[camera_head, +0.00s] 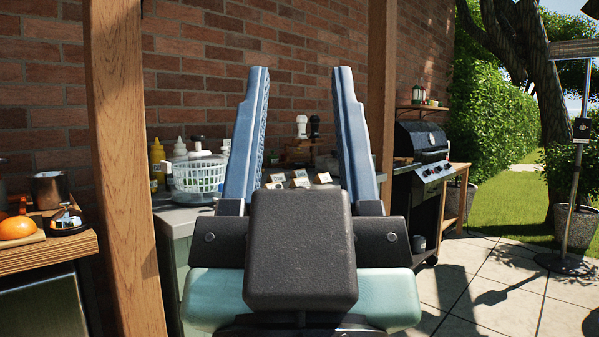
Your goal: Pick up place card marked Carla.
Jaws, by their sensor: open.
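A white basket (198,174), a yellow bottle (158,158) and white bottles stand at the counter's left. Wooden posts (122,150) and (381,80) flank the counter. A black grill (425,150) stands right. An orange (17,228) lies on a wooden surface at far left. Paving at right is mostly clear.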

